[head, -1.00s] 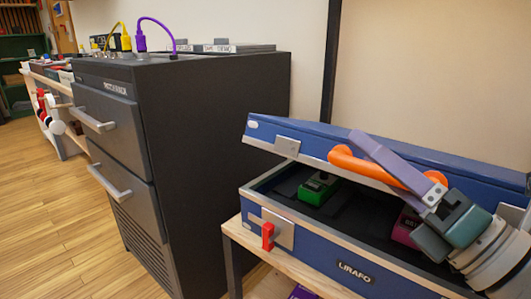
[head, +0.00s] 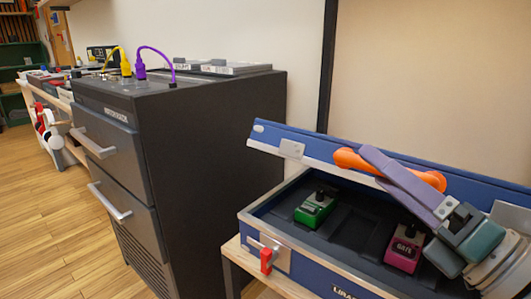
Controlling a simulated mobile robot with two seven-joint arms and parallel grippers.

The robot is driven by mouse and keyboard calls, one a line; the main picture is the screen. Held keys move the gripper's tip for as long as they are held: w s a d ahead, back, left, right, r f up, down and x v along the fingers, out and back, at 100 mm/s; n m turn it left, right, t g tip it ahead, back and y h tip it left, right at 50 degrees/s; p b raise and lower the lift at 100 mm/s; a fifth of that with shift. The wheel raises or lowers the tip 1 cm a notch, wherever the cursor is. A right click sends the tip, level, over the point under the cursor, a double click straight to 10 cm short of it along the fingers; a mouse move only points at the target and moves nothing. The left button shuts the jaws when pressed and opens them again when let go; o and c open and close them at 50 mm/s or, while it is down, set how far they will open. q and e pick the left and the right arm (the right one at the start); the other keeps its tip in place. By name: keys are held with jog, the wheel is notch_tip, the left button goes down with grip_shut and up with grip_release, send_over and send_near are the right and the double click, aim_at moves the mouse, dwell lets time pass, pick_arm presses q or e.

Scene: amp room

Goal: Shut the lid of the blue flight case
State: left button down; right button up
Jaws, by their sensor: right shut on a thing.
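The blue flight case (head: 285,262) stands on a wooden bench at the right, with its lid (head: 318,149) partly open and tilted above it. An orange handle (head: 425,178) is on the lid's front side. My right gripper (head: 372,160) comes in from the right, its purple fingers shut on the orange handle. A red latch (head: 266,261) is on the case's front. Inside the dark case lie a green pedal (head: 314,208) and a pink pedal (head: 404,250). My gripper and wrist hide the right part of the case. My left gripper is not in view.
A dark amp cabinet (head: 215,180) with drawer handles stands close to the left of the case. Yellow and purple cables (head: 155,50) sit on its top. The wooden bench edge (head: 245,262) shows below the case. Open wooden floor (head: 60,230) lies to the left.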

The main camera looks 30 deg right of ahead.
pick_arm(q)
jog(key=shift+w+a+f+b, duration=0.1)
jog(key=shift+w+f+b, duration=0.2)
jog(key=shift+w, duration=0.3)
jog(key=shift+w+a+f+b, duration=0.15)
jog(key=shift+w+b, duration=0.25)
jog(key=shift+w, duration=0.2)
pick_arm(e)
jog(key=v, duration=0.7)
jog(key=shift+s, duration=0.35)
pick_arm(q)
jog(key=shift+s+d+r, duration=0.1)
pick_arm(e)
jog(key=shift+s+a+r, duration=0.1)
jog(key=shift+r, duration=0.1)
